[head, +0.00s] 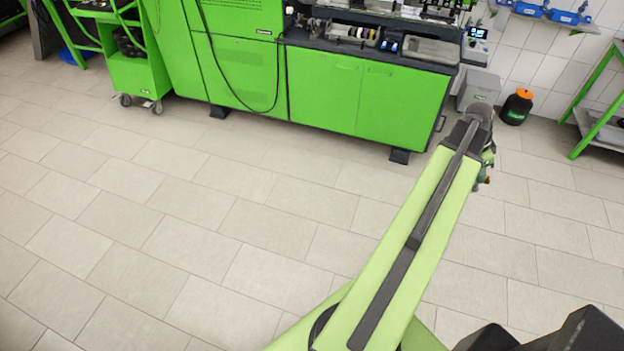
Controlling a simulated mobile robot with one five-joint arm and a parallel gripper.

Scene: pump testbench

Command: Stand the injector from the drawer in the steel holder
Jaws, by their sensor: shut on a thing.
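My gripper (487,168) hangs at the far end of my green arm, partly hidden behind the arm. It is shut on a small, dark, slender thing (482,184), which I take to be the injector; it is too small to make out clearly. It is held in front of and to the right of the green test bench (330,95), above the tiled floor. I cannot pick out the steel holder among the small items on the bench top. No open drawer shows.
On the bench top are a tray of small parts (352,34) and a grey basin (430,50). A grey bin (480,88) and a black canister with an orange cap (517,107) stand right of the bench. A green trolley (138,70) stands left. The floor before the bench is clear.

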